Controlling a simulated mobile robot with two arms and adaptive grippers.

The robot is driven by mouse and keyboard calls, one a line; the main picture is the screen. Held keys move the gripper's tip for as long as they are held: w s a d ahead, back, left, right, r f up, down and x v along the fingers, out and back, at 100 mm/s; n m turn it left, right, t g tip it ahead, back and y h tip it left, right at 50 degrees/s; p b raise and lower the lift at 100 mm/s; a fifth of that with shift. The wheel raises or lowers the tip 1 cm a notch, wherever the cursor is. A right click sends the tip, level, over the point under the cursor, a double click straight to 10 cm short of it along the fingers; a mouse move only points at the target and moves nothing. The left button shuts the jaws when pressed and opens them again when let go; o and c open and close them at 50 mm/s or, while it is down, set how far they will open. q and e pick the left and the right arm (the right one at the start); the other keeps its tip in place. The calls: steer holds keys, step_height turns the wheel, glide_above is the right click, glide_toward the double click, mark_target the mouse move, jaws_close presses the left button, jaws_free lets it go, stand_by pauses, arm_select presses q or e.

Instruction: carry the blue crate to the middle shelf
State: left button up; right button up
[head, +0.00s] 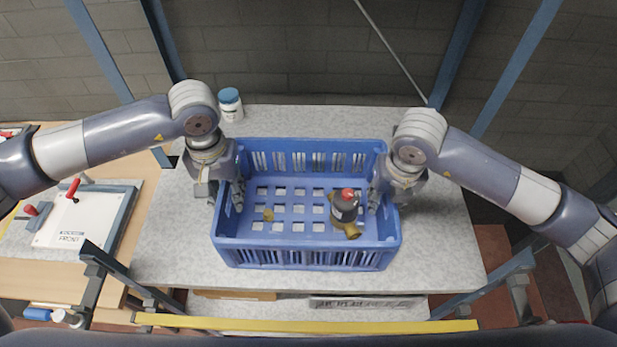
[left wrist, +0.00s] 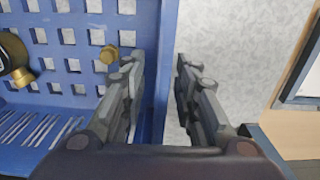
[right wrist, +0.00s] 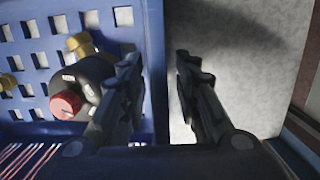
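The blue crate (head: 305,245) sits upright on a grey speckled surface. Inside it lie a dark pump with a red cap (head: 344,207) and a small brass fitting (head: 268,214). My left gripper (head: 227,193) is at the crate's left side wall; in the left wrist view its fingers stand apart on either side of the wall (left wrist: 166,50). My right gripper (head: 384,195) is at the right side wall; in the right wrist view its fingers also straddle the wall (right wrist: 153,60), with a gap left between them.
A white jar with a blue lid (head: 230,104) stands behind the crate at the left. A wooden bench with a white board (head: 85,218) is at the left. A lower shelf with flat boxes (head: 365,302) shows below, behind a yellow bar (head: 300,324). Blue posts rise behind.

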arm_select(q)
step_height(320, 180, up, 11)
steer(key=shift+r, duration=0.25)
arm_select(e)
steer(key=shift+r, duration=0.25)
steer(key=r, duration=0.3)
steer(key=s+r, duration=0.1)
steer(key=r, duration=0.7)
steer(key=shift+s+r, duration=0.25)
steer(key=shift+s, duration=0.15)
arm_select(q)
steer(key=shift+s, duration=0.1)
arm_select(e)
steer(key=shift+s+f, duration=0.1)
